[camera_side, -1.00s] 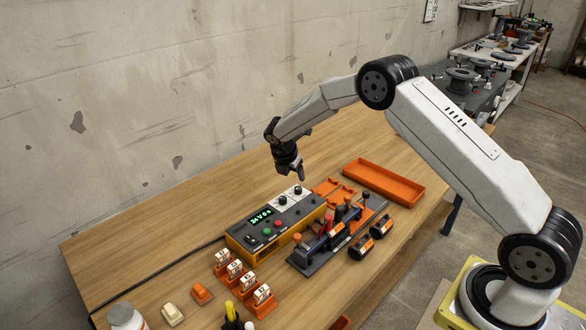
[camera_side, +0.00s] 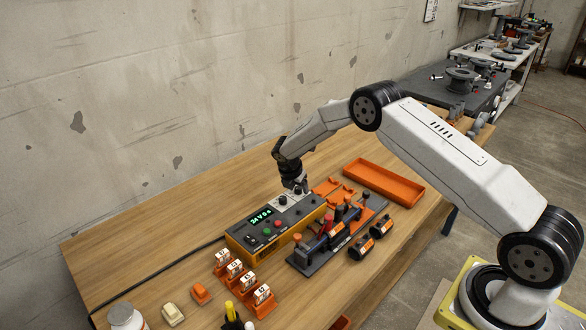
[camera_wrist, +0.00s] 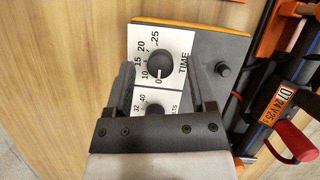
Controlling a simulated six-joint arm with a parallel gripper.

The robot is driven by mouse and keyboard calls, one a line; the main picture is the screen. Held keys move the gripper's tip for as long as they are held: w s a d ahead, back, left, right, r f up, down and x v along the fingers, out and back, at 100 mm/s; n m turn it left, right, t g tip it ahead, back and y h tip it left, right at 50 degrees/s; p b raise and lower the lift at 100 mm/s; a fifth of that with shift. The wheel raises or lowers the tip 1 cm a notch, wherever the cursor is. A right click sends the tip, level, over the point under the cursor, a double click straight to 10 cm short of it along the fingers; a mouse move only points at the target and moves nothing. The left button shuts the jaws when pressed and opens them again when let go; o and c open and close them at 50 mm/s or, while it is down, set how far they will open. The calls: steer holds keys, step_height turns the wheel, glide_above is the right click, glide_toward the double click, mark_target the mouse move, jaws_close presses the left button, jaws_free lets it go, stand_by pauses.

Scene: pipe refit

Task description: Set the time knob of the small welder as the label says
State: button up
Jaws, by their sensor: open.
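The small welder (camera_side: 262,252) is a yellow and grey box on the bench; its green display seems to read 24 V 0 s. Its time knob (camera_wrist: 161,65) is black, on a white dial marked 0 to 25, and its pale mark seems to point to 0. My gripper (camera_wrist: 162,78) is open over the panel, pointing down, with a finger on either side of the time knob; contact cannot be told. The volts knob (camera_wrist: 153,110) is partly hidden by the gripper. An orange label (camera_wrist: 282,100) on a fitting seems to read 24 V 25.
A black button (camera_wrist: 222,69) sits beside the dial. In the side view, a clamp rig (camera_side: 335,232) and dark fittings (camera_side: 361,249) are right of the welder. An orange tray (camera_side: 383,183) stands behind; several numbered orange holders (camera_side: 235,269) stand in front.

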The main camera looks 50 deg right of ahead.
steer(key=shift+d+f, duration=0.15)
steer(key=shift+f, duration=0.1)
jaws_close()
steer(key=shift+w+m, duration=0.1)
steer(key=shift+m, duration=0.4)
steer(key=m+g, duration=0.2)
steer(key=m, duration=0.3)
steer(key=shift+w, duration=0.1)
steer(key=m+g, duration=0.1)
steer(key=m, duration=0.1)
steer(key=m+g+y, duration=0.1)
steer(key=m, duration=0.2)
steer(key=shift+m, duration=0.6)
stand_by(0.3)
